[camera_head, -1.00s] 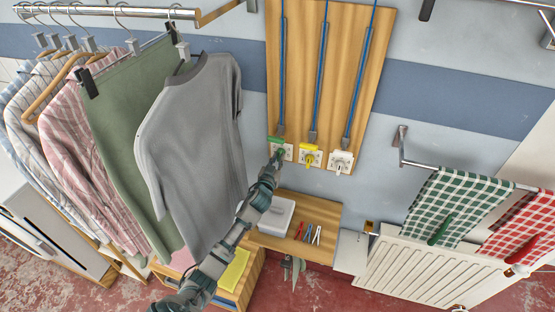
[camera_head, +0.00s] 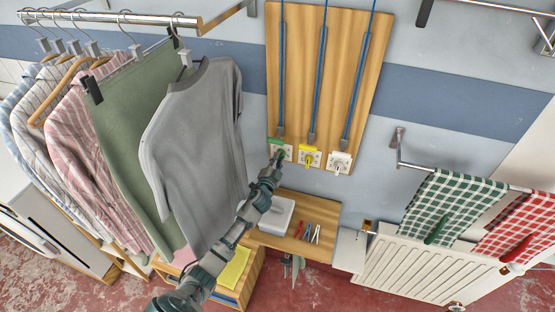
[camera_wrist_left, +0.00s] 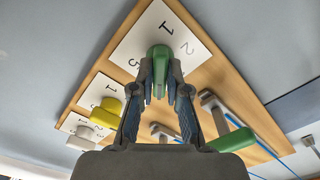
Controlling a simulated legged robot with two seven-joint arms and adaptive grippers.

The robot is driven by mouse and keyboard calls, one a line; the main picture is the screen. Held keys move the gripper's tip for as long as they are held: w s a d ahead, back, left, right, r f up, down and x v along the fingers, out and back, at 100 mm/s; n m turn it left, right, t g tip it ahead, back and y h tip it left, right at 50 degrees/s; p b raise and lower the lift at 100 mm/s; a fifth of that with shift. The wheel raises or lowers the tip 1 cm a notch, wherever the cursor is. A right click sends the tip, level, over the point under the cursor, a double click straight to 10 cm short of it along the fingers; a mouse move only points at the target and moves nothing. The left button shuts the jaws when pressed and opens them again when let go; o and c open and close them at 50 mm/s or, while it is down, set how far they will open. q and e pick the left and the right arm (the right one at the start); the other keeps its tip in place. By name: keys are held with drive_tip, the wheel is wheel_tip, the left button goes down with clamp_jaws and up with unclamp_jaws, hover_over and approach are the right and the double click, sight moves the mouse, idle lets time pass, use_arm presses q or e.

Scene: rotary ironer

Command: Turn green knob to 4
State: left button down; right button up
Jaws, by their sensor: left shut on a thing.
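The green knob (camera_head: 281,154) sits on a white numbered plate at the lower left of the wooden wall board (camera_head: 328,60). My left gripper (camera_head: 276,162) is at this knob, its arm rising from below. In the left wrist view the green knob (camera_wrist_left: 158,56) is between the two fingertips, and the gripper (camera_wrist_left: 160,82) is shut on it. The numbers 1, 2 and 5 show on the plate (camera_wrist_left: 150,28) there; the rest of the dial is hidden, and I cannot tell which number the knob points to. My right gripper is not in view.
A yellow knob (camera_head: 309,159) and a white knob (camera_head: 340,162) are close by on the right. Blue rods run up the board above the knobs. A wooden shelf (camera_head: 268,240) with a grey box and tools is below. Hanging clothes (camera_head: 196,140) stand close left of my arm.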

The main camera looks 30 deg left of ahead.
use_arm(q)
drive_tip(key=shift+a+r+m, duration=0.1)
drive_tip(key=shift+r+m, duration=0.25)
drive_tip(key=shift+m, duration=0.55)
drive_tip(key=c, duration=1.2)
unclamp_jaws()
drive_tip(key=shift+o, duration=0.2)
drive_tip(key=shift+w+f, duration=0.3)
drive_tip(key=shift+f, duration=0.05)
drive_tip(key=v, duration=1.2)
drive_tip(key=shift+f, duration=0.1)
